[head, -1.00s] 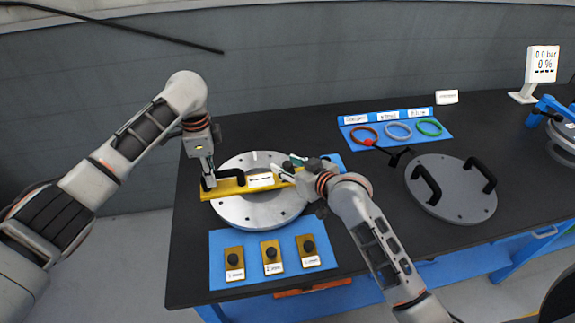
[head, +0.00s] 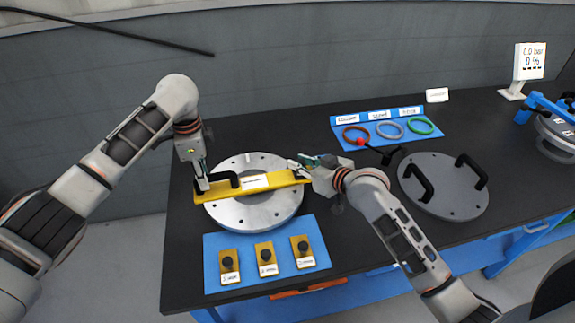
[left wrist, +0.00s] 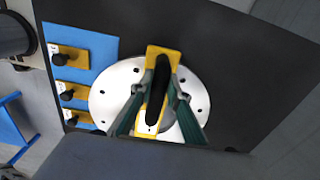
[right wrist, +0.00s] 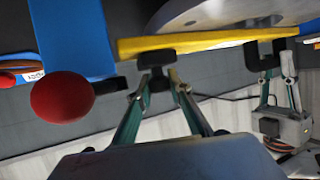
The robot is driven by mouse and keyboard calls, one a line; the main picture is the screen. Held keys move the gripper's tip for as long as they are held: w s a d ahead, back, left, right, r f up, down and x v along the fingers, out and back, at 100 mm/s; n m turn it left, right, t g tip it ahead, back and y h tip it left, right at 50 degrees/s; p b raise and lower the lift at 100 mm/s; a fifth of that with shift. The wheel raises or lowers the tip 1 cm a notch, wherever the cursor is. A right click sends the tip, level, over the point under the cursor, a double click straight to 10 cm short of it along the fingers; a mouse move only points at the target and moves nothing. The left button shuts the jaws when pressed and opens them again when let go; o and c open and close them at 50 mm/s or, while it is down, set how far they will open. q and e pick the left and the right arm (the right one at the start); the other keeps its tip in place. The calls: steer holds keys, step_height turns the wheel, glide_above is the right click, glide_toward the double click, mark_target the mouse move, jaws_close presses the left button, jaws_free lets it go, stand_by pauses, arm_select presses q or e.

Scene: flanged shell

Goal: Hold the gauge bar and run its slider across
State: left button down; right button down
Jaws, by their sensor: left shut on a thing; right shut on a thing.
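The yellow gauge bar (head: 254,183) lies across the round metal flange (head: 262,212), with a white label on its middle. My left gripper (head: 202,184) is shut on the black handle (head: 224,177) at the bar's left end. The handle also shows between the fingers in the left wrist view (left wrist: 157,92). My right gripper (head: 302,167) is at the bar's right end. In the right wrist view its fingers (right wrist: 158,82) are shut on a small black block, seemingly the slider (right wrist: 156,60), beside the yellow bar (right wrist: 205,40). The right gripper partly hides the slider in the head view.
A blue mat (head: 266,252) in front holds several yellow blocks with black knobs. A grey lid (head: 447,190) with two black handles lies at the right. A red-ended tool (head: 362,142) lies near a blue tray (head: 388,132) with coloured rings.

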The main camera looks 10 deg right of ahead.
steer(key=shift+d, duration=0.55)
arm_select(q)
steer(key=shift+a, duration=0.1)
arm_select(e)
steer(key=c, duration=1.8)
jaws_free()
steer(key=shift+a, duration=0.1)
steer(key=v, duration=1.2)
arm_select(q)
steer(key=c, duration=1.8)
jaws_free()
steer(key=shift+c, duration=0.2)
